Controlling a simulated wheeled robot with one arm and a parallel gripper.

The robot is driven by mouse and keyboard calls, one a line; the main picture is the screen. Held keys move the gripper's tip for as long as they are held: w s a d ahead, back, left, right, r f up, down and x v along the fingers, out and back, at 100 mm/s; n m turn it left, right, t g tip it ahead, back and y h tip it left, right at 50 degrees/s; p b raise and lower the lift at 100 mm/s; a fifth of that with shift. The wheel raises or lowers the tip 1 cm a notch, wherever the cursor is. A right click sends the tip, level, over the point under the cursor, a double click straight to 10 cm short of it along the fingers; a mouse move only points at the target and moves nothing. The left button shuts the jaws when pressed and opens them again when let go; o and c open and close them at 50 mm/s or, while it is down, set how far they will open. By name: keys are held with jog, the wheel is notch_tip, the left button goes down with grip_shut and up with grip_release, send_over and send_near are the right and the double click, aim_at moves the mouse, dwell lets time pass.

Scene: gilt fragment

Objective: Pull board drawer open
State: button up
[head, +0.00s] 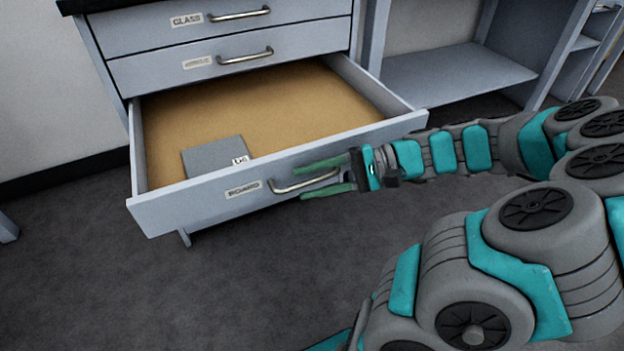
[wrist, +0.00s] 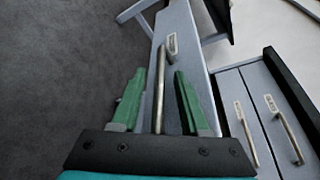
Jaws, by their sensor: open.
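The board drawer (head: 190,207) is the lowest of three drawers seen in the head view and stands pulled well out. Its label reads BOARD, and its metal bar handle (head: 305,181) is on the front. My gripper (head: 325,178) is at the right part of this handle, with one green finger above the bar and one below. In the wrist view, the handle (wrist: 160,85) runs between the two spread fingers of my gripper (wrist: 160,98). The fingers look apart from the bar. A flat grey piece (head: 215,157) with a small label lies inside on the tan drawer bottom (head: 270,105).
Above are two shut drawers, one labelled GLASS (head: 225,25), the other (head: 235,60) with an unreadable label. An open shelf unit (head: 455,75) stands to the right. The dark floor (head: 200,290) in front of the drawer is clear.

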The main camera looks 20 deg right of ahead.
jog(key=shift+d, duration=0.15)
jog(key=v, duration=0.7)
jog(key=shift+d, duration=0.25)
jog(key=shift+s+a+r, duration=0.1)
jog(key=shift+s, duration=0.05)
jog(key=s+a+n+g+h+p, duration=0.2)
jog(key=s+a+n+g+h, duration=0.15)
jog(key=a, duration=0.35)
jog(key=s+a+n+g+h+p, duration=0.1)
jog(key=s+a+n+g+h, duration=0.25)
jog(key=a, duration=0.45)
jog(key=s+d+n+h+p, duration=0.2)
jog(key=s+n+h+p, duration=0.1)
jog(key=s+h, duration=0.4)
jog(key=shift+s+d+h, duration=0.25)
jog(key=shift+s+h, duration=0.15)
jog(key=shift+s, duration=0.7)
